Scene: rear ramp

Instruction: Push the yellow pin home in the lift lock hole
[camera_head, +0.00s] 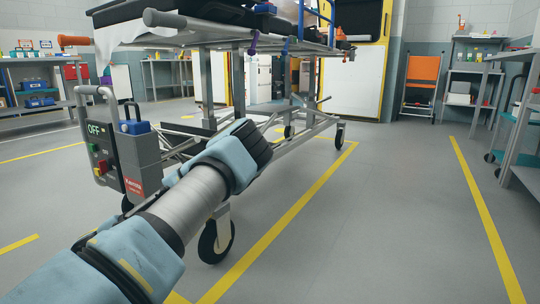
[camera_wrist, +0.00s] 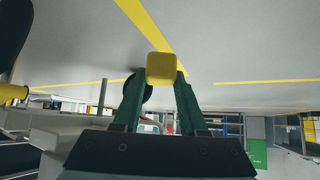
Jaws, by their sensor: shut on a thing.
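In the wrist view my gripper (camera_wrist: 160,76) has its two green fingers closed on a yellow block-shaped piece, which I take to be the yellow pin (camera_wrist: 161,66). Only its squared yellow end shows at the fingertips; the rest of it is hidden. In the head view my own arm reaches toward the wheeled trolley (camera_head: 205,80), its dark end near the lower frame, and hides the fingers and the pin. I cannot make out the lift lock hole in either view, nor whether the pin touches anything.
A grey control box (camera_head: 136,158) marked OFF stands on the trolley's left end, left of my arm. A black caster wheel (camera_head: 215,241) is below my arm. A yellow rounded part (camera_wrist: 12,93) shows at the wrist view's left edge. Floor to the right is clear up to a workbench (camera_head: 522,130).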

